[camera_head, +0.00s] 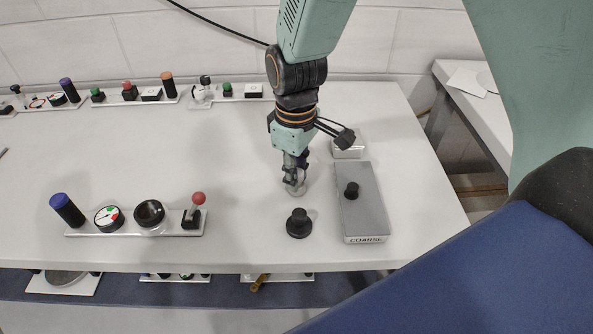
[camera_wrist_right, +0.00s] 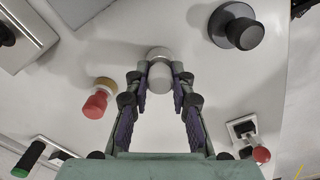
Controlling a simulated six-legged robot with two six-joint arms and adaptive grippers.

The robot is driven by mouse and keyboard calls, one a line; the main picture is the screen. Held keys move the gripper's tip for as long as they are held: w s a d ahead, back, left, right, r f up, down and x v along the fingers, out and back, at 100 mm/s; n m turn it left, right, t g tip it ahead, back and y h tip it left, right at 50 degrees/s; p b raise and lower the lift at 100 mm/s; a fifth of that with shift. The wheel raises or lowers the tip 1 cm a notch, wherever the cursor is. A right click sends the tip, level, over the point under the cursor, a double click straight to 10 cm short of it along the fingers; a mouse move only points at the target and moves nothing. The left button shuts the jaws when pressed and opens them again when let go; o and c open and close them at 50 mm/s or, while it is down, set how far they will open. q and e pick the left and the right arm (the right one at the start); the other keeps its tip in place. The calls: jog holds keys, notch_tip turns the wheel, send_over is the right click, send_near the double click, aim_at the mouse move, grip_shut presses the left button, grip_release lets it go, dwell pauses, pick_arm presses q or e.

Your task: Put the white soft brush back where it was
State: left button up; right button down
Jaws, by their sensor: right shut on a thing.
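My right gripper (camera_head: 294,182) points down over the front right part of the table, left of the grey COARSE plate. Its fingers are shut on the white soft brush (camera_head: 299,189), which is partly hidden by the fingers in the head view. In the right wrist view the brush (camera_wrist_right: 159,75) shows as a pale rounded piece between the fingertips of the gripper (camera_wrist_right: 161,82). I cannot tell whether its lower end touches the table. My left gripper is not in view.
A black knob (camera_head: 299,224) stands in front of the gripper. A fixture strip (camera_head: 135,231) lies front left. The table's middle (camera_head: 200,145) is clear.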

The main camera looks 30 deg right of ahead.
jog(key=shift+a+f, duration=0.1)
jog(key=shift+f, duration=0.05)
jog(key=c, duration=1.5)
grip_release()
jog(key=o, duration=0.3)
jog(key=shift+d+f, duration=0.1)
jog(key=shift+d, duration=0.25)
jog(key=shift+o, duration=0.2)
jog(key=shift+a, duration=0.25)
jog(key=shift+w+d+r, duration=0.1)
jog(key=shift+r, duration=0.25)
notch_tip(320, 180, up, 12)
jog(key=p, duration=0.3)
